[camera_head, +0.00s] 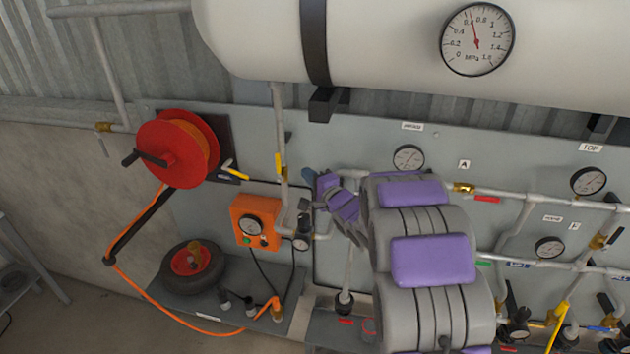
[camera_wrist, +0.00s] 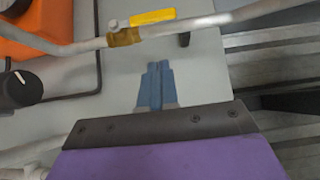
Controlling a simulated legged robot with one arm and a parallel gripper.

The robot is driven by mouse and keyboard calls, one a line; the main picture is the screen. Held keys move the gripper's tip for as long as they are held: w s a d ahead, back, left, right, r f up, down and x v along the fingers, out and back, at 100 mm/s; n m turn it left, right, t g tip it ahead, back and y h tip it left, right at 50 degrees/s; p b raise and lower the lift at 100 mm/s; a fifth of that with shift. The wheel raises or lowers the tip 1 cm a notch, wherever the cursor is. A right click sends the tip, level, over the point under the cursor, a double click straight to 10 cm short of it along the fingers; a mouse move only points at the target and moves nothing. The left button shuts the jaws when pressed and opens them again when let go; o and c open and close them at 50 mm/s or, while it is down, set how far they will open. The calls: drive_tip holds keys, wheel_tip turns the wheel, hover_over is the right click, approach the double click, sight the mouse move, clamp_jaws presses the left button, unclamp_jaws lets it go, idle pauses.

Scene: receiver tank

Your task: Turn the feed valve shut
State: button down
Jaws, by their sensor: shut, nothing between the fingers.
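A brass valve with a yellow lever (camera_head: 278,165) sits on the grey pipe that drops from the white tank. In the wrist view the lever (camera_wrist: 153,17) lies along the pipe, beside the brass body (camera_wrist: 124,37). No readable label shows whether this is the feed valve. My gripper (camera_head: 309,175) is just right of this lever in the head view, its blue fingers shut and empty. In the wrist view my fingertips (camera_wrist: 158,66) point toward the pipe, with a visible gap in the picture. Their depth from the panel is unclear.
A red hose reel (camera_head: 178,148) and an orange box with a gauge (camera_head: 255,222) are to the left. A black regulator knob (camera_wrist: 20,87) is near the box. The white tank (camera_head: 380,40) hangs above. More pipes and a yellow lever (camera_head: 557,325) are at right.

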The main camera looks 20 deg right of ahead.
sight(279, 169)
drive_tip(key=w+a, duration=0.4)
drive_tip(key=w, duration=0.1)
drive_tip(key=shift+w+a, duration=0.4)
drive_tip(key=shift+r+p, duration=0.25)
drive_tip(key=shift+p, duration=0.25)
